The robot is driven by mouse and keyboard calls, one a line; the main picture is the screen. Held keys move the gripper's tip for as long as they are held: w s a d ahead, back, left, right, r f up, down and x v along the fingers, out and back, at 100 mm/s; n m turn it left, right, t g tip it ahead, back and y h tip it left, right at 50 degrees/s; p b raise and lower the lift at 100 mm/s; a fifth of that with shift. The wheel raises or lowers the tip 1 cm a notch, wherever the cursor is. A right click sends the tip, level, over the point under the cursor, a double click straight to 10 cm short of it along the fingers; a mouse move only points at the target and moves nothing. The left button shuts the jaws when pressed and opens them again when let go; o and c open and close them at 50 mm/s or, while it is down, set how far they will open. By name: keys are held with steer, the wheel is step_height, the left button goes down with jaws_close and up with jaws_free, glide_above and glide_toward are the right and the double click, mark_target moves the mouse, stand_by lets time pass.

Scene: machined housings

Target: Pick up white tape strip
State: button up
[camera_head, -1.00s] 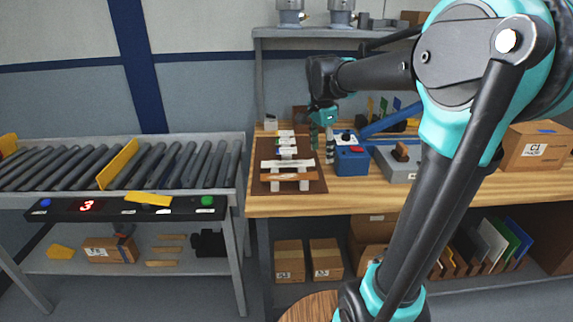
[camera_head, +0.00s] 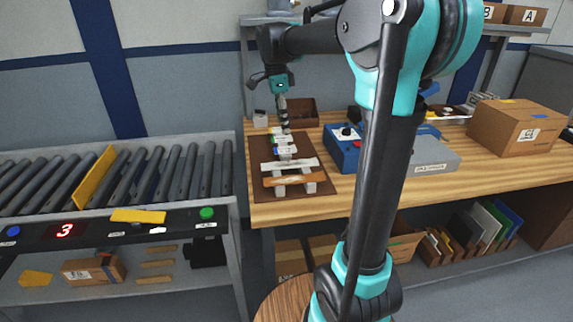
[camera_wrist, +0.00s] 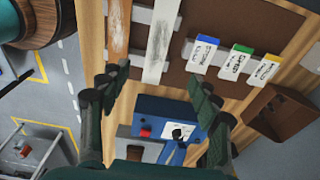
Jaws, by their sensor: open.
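The white tape strip (camera_head: 290,164) lies across two light supports on a brown board (camera_head: 262,148) on the wooden bench. In the wrist view the strip (camera_wrist: 161,38) runs down from the top edge, and its lower end sits between and a little beyond my fingers. My gripper (camera_head: 284,122) points down above the back part of the board, behind the strip in the head view. In the wrist view my gripper (camera_wrist: 158,85) has its two dark fingers wide apart with nothing between them. Any height gap to the strip is hard to judge.
A brown-orange strip (camera_head: 294,179) lies parallel in front of the white one. Labelled blocks with coloured ends, including a blue one (camera_wrist: 203,53), stand beside it. A blue control box (camera_head: 343,150) is right of the board. A brown open bin (camera_wrist: 275,122) is nearby.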

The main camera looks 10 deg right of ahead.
glide_toward(290, 164)
steer(key=shift+w+f, duration=0.15)
steer(key=shift+f, duration=0.35)
steer(key=shift+s+d+f, duration=0.1)
steer(key=shift+d+f, duration=0.05)
steer(key=shift+f, duration=0.85)
steer(key=shift+s+d+f, duration=0.1)
steer(key=shift+f, duration=0.95)
steer(key=shift+s+d+f, duration=0.1)
steer(key=shift+d+f, duration=0.05)
steer(key=shift+f, duration=0.85)
steer(key=shift+c, duration=0.5)
steer(key=c, duration=0.9)
